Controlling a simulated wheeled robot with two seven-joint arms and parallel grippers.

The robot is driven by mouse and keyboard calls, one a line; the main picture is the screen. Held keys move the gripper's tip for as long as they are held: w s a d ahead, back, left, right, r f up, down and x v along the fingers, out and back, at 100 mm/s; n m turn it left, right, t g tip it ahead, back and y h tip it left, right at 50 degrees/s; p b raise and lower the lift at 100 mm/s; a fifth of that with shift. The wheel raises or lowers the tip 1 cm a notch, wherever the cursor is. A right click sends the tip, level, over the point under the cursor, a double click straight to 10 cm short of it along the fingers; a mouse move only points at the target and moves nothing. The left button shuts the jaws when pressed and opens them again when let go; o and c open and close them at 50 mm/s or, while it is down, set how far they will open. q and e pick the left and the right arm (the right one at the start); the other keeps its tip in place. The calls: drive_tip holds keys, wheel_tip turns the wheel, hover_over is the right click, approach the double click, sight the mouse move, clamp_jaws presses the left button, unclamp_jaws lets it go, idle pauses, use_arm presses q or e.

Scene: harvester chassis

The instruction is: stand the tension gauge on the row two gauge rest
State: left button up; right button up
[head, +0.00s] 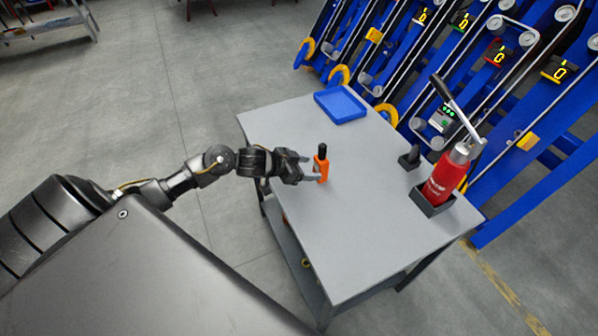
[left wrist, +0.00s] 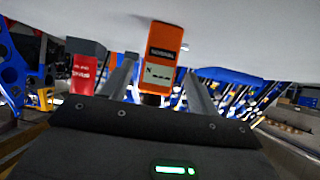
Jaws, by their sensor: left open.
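The tension gauge appears to be the orange device with a black top (head: 322,168), upright on the grey table near its left edge. In the left wrist view the orange gauge (left wrist: 163,45) shows a small display face and sits between the two fingers. My left gripper (head: 311,168) is open, with its fingers reaching around the gauge at table height. I cannot tell whether either finger touches it. I cannot make out for certain which part is the row two gauge rest. My right gripper is not in view.
The grey table (head: 345,240) has a blue tray (head: 341,104) at its back. A red bottle-like tool with a lever (head: 445,178) stands in a dark holder at the right, beside a small black block (head: 410,157). Blue harvester rows with yellow number displays (head: 560,70) stand behind. The table's front is clear.

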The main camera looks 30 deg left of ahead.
sight(316, 169)
use_arm(q)
drive_tip(key=b+x, duration=0.3)
drive_tip(key=x, duration=0.1)
drive_tip(key=shift+w+d+f, duration=0.1)
drive_tip(key=shift+w+f, duration=0.05)
drive_tip(key=shift+f, duration=0.15)
drive_tip(key=shift+w+d+f+b, duration=0.1)
drive_tip(key=shift+w+d+b, duration=0.2)
drive_tip(key=shift+w+b, duration=0.15)
drive_tip(key=shift+c, duration=0.4)
drive_tip(key=c, duration=0.9)
wheel_tip(316, 169, up, 6)
drive_tip(key=p, duration=0.7)
drive_tip(key=shift+c, duration=0.2)
